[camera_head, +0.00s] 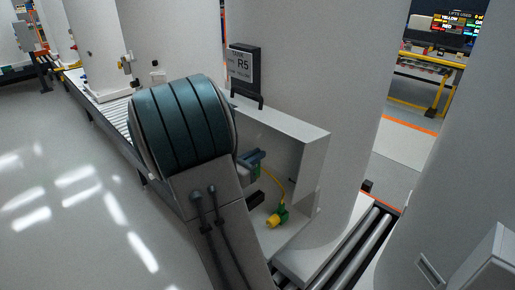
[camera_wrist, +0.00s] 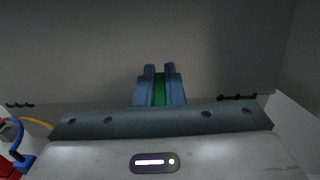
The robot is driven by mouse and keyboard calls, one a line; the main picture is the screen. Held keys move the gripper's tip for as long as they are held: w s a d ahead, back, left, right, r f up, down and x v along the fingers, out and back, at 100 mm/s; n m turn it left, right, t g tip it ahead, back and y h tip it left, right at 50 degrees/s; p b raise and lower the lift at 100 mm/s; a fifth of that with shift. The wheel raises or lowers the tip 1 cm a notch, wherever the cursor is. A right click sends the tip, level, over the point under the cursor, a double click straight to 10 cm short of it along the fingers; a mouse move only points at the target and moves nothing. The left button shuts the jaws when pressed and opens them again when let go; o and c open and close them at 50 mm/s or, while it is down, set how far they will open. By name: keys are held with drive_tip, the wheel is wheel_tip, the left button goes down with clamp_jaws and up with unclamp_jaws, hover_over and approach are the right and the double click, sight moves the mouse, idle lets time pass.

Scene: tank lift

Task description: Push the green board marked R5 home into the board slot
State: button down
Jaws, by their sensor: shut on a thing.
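In the wrist view, my gripper (camera_wrist: 160,72) is shut on a narrow green strip, the green board (camera_wrist: 160,91), which shows edge-on between the blue fingers. In the head view, the blue-grey fingers of my gripper (camera_head: 253,159) are inside the open white box, and a bit of green, probably the board (camera_head: 243,176), shows just below them. My own arm covers the box's left part. The marking on the board itself cannot be read. The board slot is hidden, and I cannot tell how deep the board sits.
The white box (camera_head: 290,122) has side walls close around my gripper. Conveyor rollers (camera_head: 362,246) run past at lower right. Large white tanks stand around. Open floor (camera_head: 60,200) lies at left.

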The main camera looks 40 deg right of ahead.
drive_tip(key=shift+s+g, duration=0.2)
drive_tip(key=shift+g, duration=0.1)
drive_tip(key=shift+m, duration=0.3)
drive_tip(key=shift+a+f+b, duration=0.1)
drive_tip(key=shift+f+b, duration=1.8)
drive_tip(key=shift+f, duration=0.65)
drive_tip(key=shift+f+b, duration=1.6)
drive_tip(key=shift+f, duration=0.45)
drive_tip(key=c, duration=1.5)
unclamp_jaws()
drive_tip(key=shift+o, duration=0.2)
drive_tip(key=shift+s, duration=0.1)
drive_tip(key=s+a+b, duration=0.1)
drive_tip(key=a+b, duration=0.1)
drive_tip(key=a, duration=1.1)
drive_tip(key=shift+a, duration=0.4)
